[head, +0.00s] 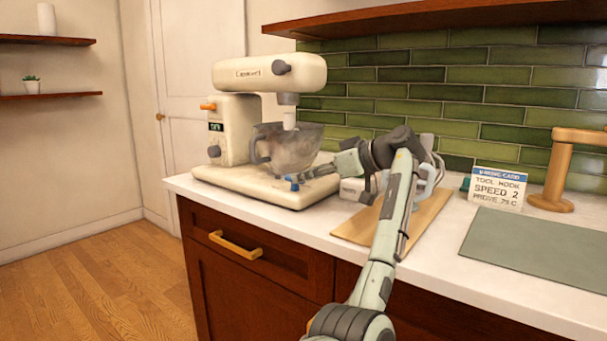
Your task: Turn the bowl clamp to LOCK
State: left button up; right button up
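A cream stand mixer (231,120) stands on the left end of the counter. Its clear bowl (284,146) with a grey handle sits on the mixer's base (255,187). A small blue part (292,182), which looks like the bowl clamp's lever, shows low at the bowl's front right. Any clamp marking is too small to read.
A recipe card (498,188), a wooden stand (556,175) and a grey-green mat (535,250) are to the right. The counter's front edge is clear.

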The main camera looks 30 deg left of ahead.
pick_arm(q)
jog(key=shift+x, duration=0.9)
pick_arm(e)
jog(key=shift+s+f, duration=0.3)
jog(key=shift+f, duration=0.15)
pick_arm(q)
grip_shut()
